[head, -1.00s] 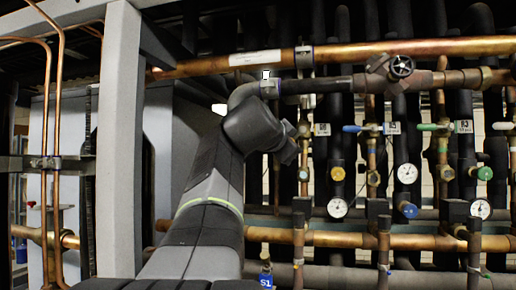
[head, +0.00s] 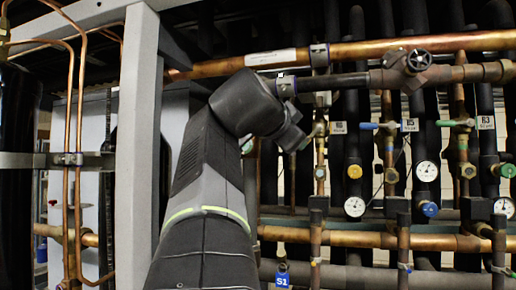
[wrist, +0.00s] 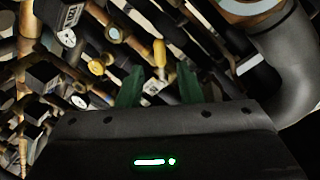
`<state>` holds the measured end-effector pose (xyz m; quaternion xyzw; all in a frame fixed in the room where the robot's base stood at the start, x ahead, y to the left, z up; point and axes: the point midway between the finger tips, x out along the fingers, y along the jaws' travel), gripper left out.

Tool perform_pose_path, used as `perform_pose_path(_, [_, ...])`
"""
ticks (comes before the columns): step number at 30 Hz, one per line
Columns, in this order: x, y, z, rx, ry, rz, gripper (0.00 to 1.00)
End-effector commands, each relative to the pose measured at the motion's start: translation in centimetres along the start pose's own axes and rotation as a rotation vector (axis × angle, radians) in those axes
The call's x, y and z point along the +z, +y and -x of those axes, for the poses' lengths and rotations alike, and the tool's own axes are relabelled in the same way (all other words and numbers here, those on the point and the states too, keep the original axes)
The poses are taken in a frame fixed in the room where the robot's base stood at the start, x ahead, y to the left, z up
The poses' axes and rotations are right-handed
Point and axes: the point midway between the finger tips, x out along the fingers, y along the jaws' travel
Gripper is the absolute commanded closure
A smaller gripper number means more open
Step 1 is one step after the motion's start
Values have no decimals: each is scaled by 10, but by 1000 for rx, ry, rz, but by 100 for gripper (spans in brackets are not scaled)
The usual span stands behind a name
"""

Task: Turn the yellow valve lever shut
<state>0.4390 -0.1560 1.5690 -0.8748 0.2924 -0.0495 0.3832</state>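In the wrist view a yellow lever-like piece (wrist: 159,54) shows beyond the gap between my fingertips, apart from them. A second yellow piece (wrist: 98,67) lies to its left; I cannot tell for sure which is the valve lever. In the head view a yellow-green handle (head: 319,129) shows on a vertical copper pipe just right of my wrist, partly hidden. My gripper (wrist: 159,86) has two green fingers spread apart with nothing between them. In the head view my arm hides the fingers.
A thick grey pipe elbow (wrist: 290,50) is close on the right in the wrist view. A grey post (head: 140,130) stands left.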

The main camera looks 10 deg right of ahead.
Motion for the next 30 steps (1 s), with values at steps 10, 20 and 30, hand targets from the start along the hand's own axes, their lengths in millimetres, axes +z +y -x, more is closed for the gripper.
perform_pose_path(10, [1, 0, 48, -3, -2, 0, 67])
perform_pose_path(20, [0, 0, 55, 0, 0, 0, 67])
perform_pose_path(30, [-1, -1, 46, -23, 21, 72, 100])
